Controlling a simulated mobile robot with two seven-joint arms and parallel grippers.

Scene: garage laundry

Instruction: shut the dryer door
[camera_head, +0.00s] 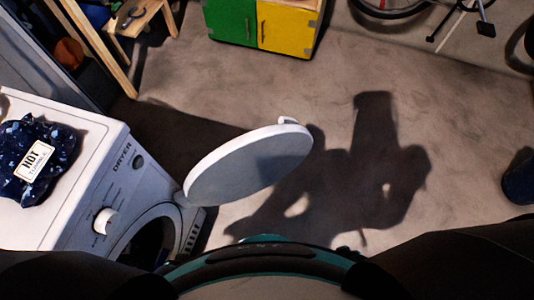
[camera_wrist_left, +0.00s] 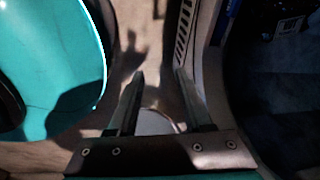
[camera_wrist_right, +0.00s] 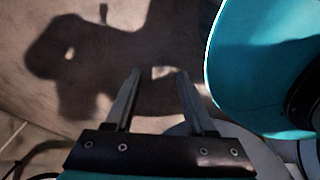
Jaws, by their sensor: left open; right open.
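The white dryer (camera_head: 120,195) stands at the left in the head view, marked DRYER on its front panel. Its round door (camera_head: 250,165) is swung wide open, out over the floor. The drum opening (camera_head: 150,240) is dark and partly hidden by my own body at the bottom. My left gripper (camera_wrist_left: 158,75) is open and empty in the left wrist view, with a grey vented panel beside its right finger. My right gripper (camera_wrist_right: 158,75) is open and empty in the right wrist view, pointing at the floor. Neither gripper shows in the head view.
A green and yellow cabinet (camera_head: 262,22), a wooden stand (camera_head: 140,18) and a bicycle (camera_head: 390,8) are at the back. A dark blue object (camera_head: 519,178) is at the right edge. The middle floor is clear.

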